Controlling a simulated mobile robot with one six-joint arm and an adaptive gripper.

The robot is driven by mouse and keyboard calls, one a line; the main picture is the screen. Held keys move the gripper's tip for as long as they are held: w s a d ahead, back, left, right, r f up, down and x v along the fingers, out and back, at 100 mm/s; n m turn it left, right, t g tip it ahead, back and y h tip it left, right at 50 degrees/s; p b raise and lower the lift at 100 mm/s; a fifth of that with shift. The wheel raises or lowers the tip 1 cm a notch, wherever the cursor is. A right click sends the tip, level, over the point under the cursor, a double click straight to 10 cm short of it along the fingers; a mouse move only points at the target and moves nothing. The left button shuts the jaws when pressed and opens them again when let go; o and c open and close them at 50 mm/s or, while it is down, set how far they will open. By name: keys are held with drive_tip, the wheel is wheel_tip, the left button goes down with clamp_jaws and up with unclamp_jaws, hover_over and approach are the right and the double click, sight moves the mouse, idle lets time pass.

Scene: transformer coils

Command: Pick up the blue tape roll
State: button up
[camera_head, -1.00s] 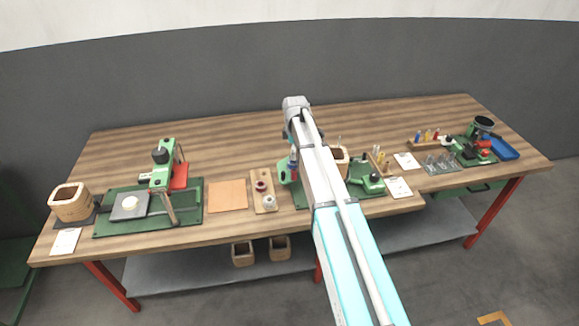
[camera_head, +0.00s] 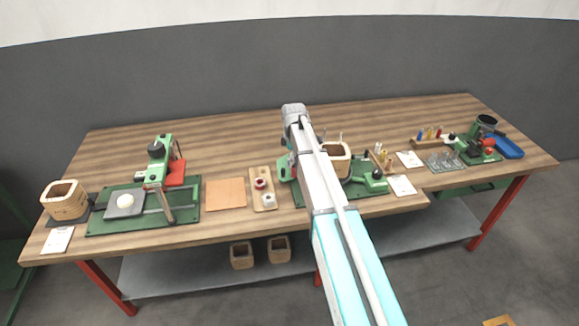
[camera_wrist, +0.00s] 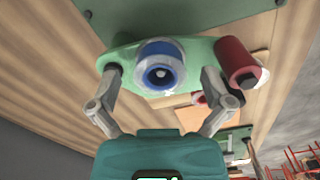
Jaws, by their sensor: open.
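My gripper (camera_wrist: 163,78) is open, with one finger on each side of the roll. The fingertips are near the holder's edges; I cannot tell whether they touch anything. Nothing appears held. In the head view my arm covers most of the holder (camera_head: 284,168), and I cannot make out the blue roll there.
A dark red roll (camera_wrist: 232,57) sticks out beside the right finger. The wooden table (camera_head: 240,135) carries a green press (camera_head: 161,165) at the left, an orange mat (camera_head: 226,193), and a blue tray (camera_head: 508,148) at the far right. The back middle of the table is mostly clear.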

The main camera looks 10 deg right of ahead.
drive_tip(key=shift+f, duration=0.3)
idle(0.5)
drive_tip(key=c, duration=1)
